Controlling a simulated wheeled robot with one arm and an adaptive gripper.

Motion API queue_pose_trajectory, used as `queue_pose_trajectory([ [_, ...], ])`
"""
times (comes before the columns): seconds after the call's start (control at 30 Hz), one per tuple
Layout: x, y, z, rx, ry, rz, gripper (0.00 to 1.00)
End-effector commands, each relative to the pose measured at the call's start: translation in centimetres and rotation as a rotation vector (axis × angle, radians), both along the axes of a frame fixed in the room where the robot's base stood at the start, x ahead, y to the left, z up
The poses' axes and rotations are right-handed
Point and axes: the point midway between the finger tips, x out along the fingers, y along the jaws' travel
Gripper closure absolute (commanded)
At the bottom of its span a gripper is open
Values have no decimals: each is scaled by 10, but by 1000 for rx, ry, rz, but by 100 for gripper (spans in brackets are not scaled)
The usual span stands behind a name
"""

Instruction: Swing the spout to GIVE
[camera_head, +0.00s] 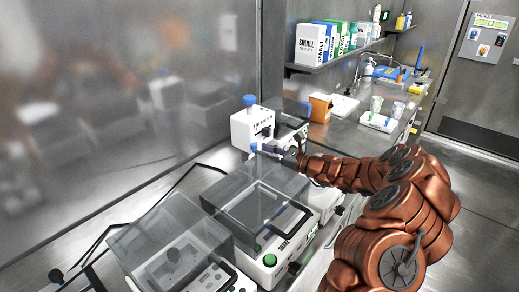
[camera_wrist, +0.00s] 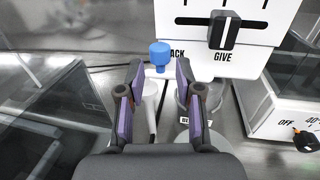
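The white dispenser (camera_head: 243,133) has a blue knob on top and stands against the back wall in the head view. Its front panel (camera_wrist: 270,30) shows in the wrist view with the words GIVE and a partly hidden "ACK". The blue spout end (camera_wrist: 160,55) sits at the "ACK" side, left of GIVE; it also shows small in the head view (camera_head: 254,147). My gripper (camera_wrist: 160,66) is open, with a purple-padded finger on each side of the spout end. I cannot tell whether either finger touches it. A black slider (camera_wrist: 225,29) is above GIVE.
Below the spout are a pale vessel (camera_wrist: 150,105) and a grey cup (camera_wrist: 192,98), partly hidden by the fingers. A device with an OFF dial (camera_wrist: 305,141) stands at the right. Clear-lidded machines (camera_head: 258,205) fill the bench nearer me. An orange box (camera_head: 320,107) stands beyond.

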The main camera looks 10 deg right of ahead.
Motion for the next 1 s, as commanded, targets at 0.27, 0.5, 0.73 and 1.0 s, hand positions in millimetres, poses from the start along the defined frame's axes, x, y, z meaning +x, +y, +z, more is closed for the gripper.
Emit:
queue_pose_trajectory([
  [0.27, 14, 16, 1, 0, 0, 1, 65],
  [0.5, 16, 17, 0, -1, -1, 0, 65],
  [0.73, 16, 17, 0, -1, -1, 0, 81],
  [1.0, 16, 17, 0, -1, -1, 0, 100],
])
